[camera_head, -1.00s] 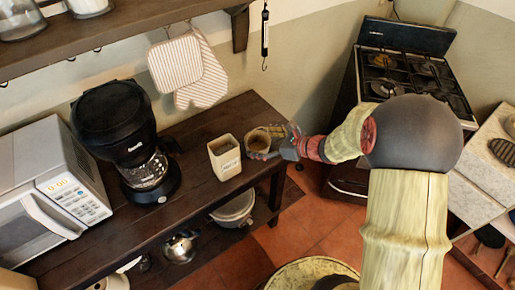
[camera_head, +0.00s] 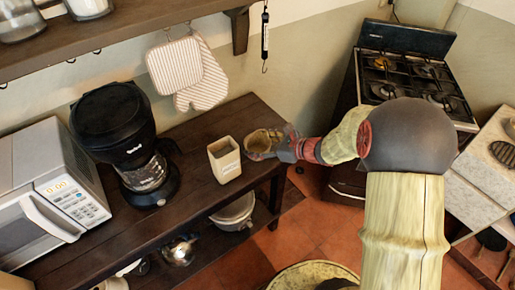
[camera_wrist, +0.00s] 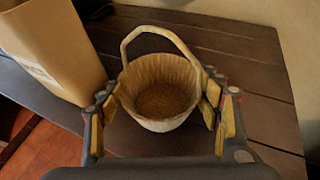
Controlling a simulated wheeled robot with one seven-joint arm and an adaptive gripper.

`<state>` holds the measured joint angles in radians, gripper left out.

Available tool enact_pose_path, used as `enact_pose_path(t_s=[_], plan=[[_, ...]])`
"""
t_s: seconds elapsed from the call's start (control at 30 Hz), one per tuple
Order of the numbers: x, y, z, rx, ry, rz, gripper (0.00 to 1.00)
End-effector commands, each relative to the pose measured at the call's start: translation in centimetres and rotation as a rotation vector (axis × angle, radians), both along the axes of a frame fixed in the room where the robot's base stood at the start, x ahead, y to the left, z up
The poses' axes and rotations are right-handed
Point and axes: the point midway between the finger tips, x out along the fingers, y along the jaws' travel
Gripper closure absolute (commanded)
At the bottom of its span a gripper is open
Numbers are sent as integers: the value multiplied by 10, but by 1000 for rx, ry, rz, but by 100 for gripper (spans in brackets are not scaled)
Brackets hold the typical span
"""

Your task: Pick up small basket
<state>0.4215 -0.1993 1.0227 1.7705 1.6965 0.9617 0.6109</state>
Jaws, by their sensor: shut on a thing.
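The small basket (camera_wrist: 160,92) is tan and woven, with an arched handle on its far side in the wrist view. It appears empty. In the head view the basket (camera_head: 258,141) is at the right end of the dark wooden table. My gripper (camera_wrist: 163,108) has a finger on each side of the basket and is shut on it. In the head view my gripper (camera_head: 272,143) reaches in from the right. I cannot tell whether the basket's base touches the tabletop.
A cream square container (camera_head: 224,162) stands just left of the basket. A black coffee maker (camera_head: 120,140) and a microwave (camera_head: 50,190) stand farther left on the table (camera_head: 190,190). Oven mitts (camera_head: 188,75) hang on the wall behind. A stove (camera_head: 412,75) is at the right.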

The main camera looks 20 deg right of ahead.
Motion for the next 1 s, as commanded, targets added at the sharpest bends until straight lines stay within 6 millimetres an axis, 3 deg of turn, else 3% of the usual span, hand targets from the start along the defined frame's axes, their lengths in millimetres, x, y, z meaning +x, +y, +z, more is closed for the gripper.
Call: enact_pose_path(t_s=[0.2, 0.57, 0.8, 1.0], plan=[[0, 0, 0, 0, 0, 0, 62], [0, 0, 5, -1, -1, 0, 62], [1, 0, 35, 0, -2, 0, 62], [-32, 2, 76, -2, -4, -2, 62]])
